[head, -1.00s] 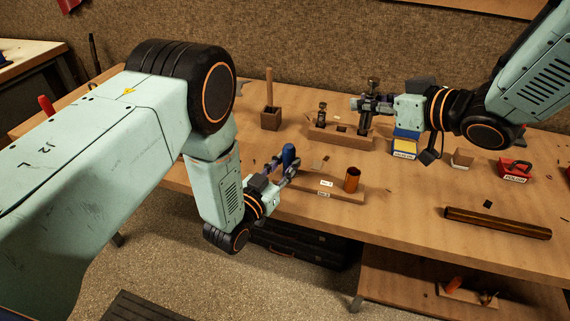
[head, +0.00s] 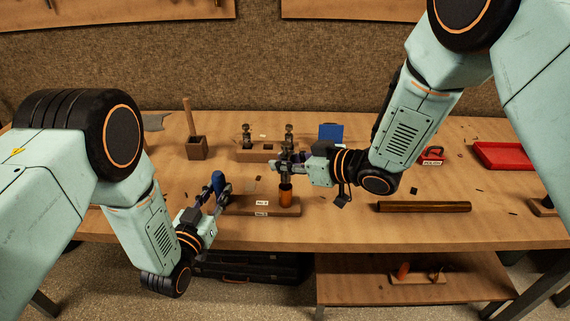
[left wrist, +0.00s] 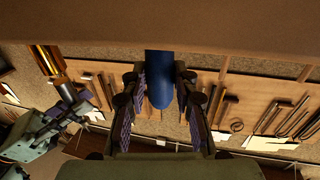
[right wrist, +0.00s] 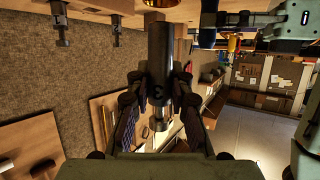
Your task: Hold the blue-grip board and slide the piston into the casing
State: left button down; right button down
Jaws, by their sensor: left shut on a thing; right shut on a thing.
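My left gripper (head: 220,193) is shut on the upright blue grip (head: 217,181) of the wooden board (head: 262,208), which lies on the bench. The grip also shows between the fingers in the left wrist view (left wrist: 160,80). The copper-coloured casing (head: 286,195) stands upright on the board's right part. My right gripper (head: 284,168) is shut on a dark piston (right wrist: 159,70) marked "3" and holds it upright over the casing. In the left wrist view, piston and casing look nearly in line. I cannot tell whether the piston's end has entered the casing mouth (right wrist: 163,3).
A wooden rack (head: 256,152) behind the board holds two other pistons. A block with a stick (head: 196,148) stands to its left. A blue box (head: 331,131), a red polish item (head: 433,155), a red tray (head: 502,155) and a brown rod (head: 424,207) are to the right.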

jog(key=shift+f, duration=0.35)
jog(key=shift+f, duration=0.4)
jog(key=shift+f, duration=0.2)
pick_arm(q)
jog(key=shift+f, duration=0.1)
pick_arm(e)
jog(key=c, duration=1.2)
grip_release()
jog(key=shift+r, duration=0.1)
